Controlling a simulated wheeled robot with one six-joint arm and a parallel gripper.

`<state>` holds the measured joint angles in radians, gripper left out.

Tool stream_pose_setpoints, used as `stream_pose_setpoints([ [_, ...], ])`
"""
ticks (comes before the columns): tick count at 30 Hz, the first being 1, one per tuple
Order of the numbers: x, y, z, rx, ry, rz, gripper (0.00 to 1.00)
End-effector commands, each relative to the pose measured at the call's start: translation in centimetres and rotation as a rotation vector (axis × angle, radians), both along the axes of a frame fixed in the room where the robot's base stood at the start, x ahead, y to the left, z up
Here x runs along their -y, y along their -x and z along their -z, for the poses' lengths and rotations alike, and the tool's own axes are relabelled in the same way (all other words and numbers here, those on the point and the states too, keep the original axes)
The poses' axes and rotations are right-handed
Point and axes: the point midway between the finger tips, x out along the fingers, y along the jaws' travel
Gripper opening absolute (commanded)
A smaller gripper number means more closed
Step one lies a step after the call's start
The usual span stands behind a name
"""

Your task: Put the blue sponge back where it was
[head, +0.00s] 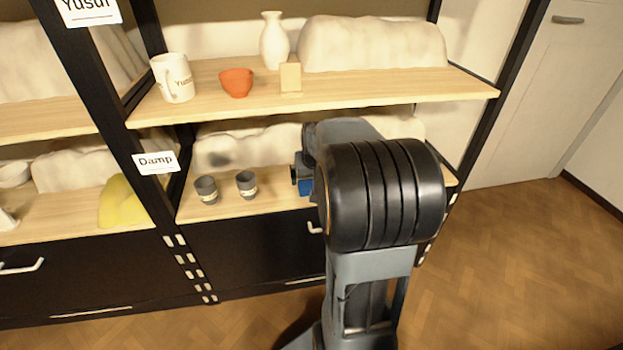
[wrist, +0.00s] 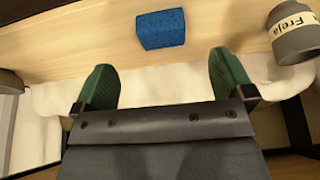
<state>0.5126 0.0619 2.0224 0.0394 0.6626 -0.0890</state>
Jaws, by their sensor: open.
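The blue sponge (wrist: 161,29) lies on a light wooden shelf board, ahead of my gripper in the wrist view. In the head view a small part of the blue sponge (head: 306,188) shows on the lower shelf, mostly hidden by my arm. My gripper (wrist: 162,80) is open, its two green fingers apart with nothing between them. The sponge is beyond the fingertips and apart from them. In the head view my arm hides most of the gripper.
Two dark grey cups (head: 206,190) (head: 246,184) stand on the lower shelf (head: 225,206); a grey cup labelled Freja (wrist: 294,33) is right of the sponge in the wrist view. The upper shelf (head: 350,99) holds a mug, an orange bowl, a small block and a vase.

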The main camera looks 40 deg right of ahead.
Motion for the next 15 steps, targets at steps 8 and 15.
stream_pose_setpoints([
  [8, -1.6, 1.2, -2.8, -0.004, -0.003, -0.019, 0.99],
  [15, -13.7, 6.4, -3.0, -0.074, -0.029, -0.249, 0.99],
])
